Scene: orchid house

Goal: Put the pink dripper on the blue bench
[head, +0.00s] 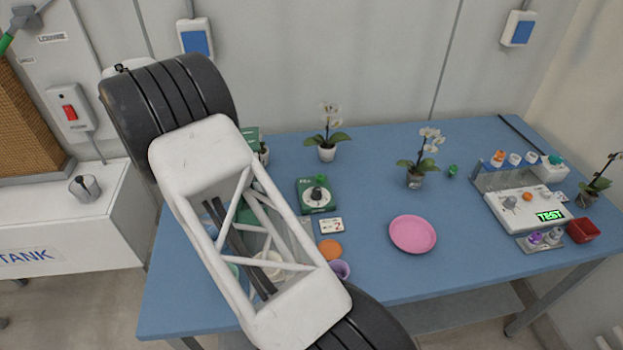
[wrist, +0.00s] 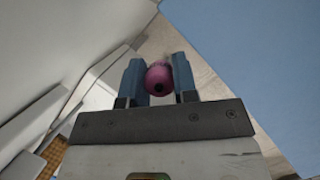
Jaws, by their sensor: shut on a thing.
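In the wrist view, my gripper (wrist: 157,62) is shut on the pink dripper (wrist: 159,79), a small magenta bulb with a dark hole in its near end, held between the two blue fingers. The blue bench (head: 385,278) fills the middle and right of the head view. In the wrist view, the bench (wrist: 250,60) lies to the right of the gripper, with floor showing behind the dripper. In the head view, my arm crosses the left part of the bench, and my gripper and the dripper are hidden.
On the bench stand a pink plate (head: 413,234), a green box (head: 316,196), an orange disc (head: 330,249), a purple cup (head: 340,269), potted white orchids (head: 328,152), a test device (head: 528,208) and a red bin (head: 583,231). A white counter (head: 110,215) stands left. The front middle is clear.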

